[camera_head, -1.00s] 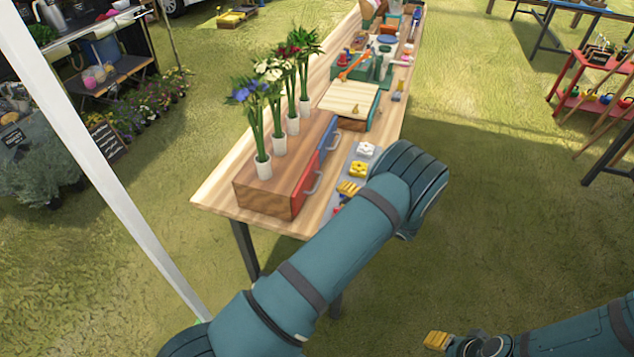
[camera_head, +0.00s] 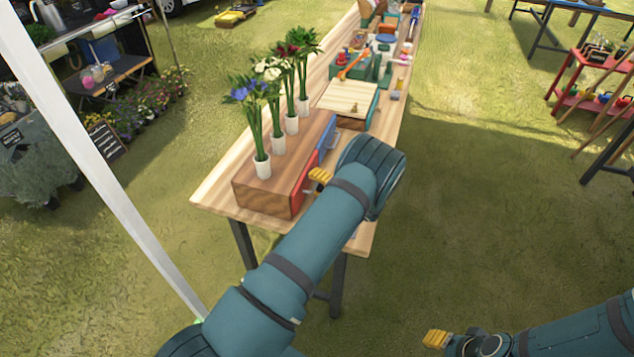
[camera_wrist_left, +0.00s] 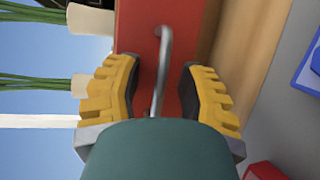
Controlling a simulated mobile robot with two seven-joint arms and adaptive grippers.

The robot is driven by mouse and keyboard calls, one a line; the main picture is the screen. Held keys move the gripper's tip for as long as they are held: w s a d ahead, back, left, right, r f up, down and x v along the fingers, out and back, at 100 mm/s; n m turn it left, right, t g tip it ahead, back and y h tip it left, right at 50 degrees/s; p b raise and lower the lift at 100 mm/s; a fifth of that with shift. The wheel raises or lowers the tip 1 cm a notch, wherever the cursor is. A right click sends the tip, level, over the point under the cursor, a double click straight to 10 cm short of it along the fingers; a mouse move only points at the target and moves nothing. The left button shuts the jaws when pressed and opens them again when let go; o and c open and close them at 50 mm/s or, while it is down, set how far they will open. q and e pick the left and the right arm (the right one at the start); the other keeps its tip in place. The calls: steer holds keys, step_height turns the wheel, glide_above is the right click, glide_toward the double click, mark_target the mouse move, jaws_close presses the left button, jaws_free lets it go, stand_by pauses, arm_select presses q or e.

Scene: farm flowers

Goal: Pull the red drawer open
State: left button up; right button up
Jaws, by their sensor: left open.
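The red drawer (camera_head: 305,184) is in the front of a brown wooden box (camera_head: 262,195) on the long table. In the left wrist view the red drawer front (camera_wrist_left: 133,40) fills the upper middle, with a silver bar handle (camera_wrist_left: 161,70) running down between my fingers. My left gripper (camera_head: 319,178) is at the drawer front. In the left wrist view my left gripper (camera_wrist_left: 160,90) is open, with a yellow finger on each side of the handle and a gap to each. My right gripper (camera_head: 436,340) is at the lower right, away from the table; its jaw state is unclear.
A blue drawer (camera_head: 327,140) sits beside the red one. Several white vases (camera_head: 262,166) with flowers stand on the box. A lidded wooden box (camera_head: 348,98) is farther back. In the wrist view, a grey mat (camera_wrist_left: 275,110) with a blue item lies at the right.

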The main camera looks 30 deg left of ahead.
arm_select(q)
jaws_close()
steer(key=d+b, duration=0.1)
steer(key=d, duration=0.2)
steer(key=w+d+b, duration=0.1)
steer(key=d, duration=0.3)
steer(key=w+d, duration=0.1)
steer(key=d, duration=0.2)
steer(key=shift+w+d+b, duration=0.15)
steer(key=shift+w+b, duration=0.1)
steer(key=shift+b, duration=0.15)
steer(key=shift+c, duration=0.3)
jaws_free()
steer(key=shift+d, duration=0.15)
steer(key=v, duration=1.1)
steer(key=shift+d, duration=0.35)
steer(key=shift+s+r, duration=0.1)
steer(key=shift+s, duration=0.05)
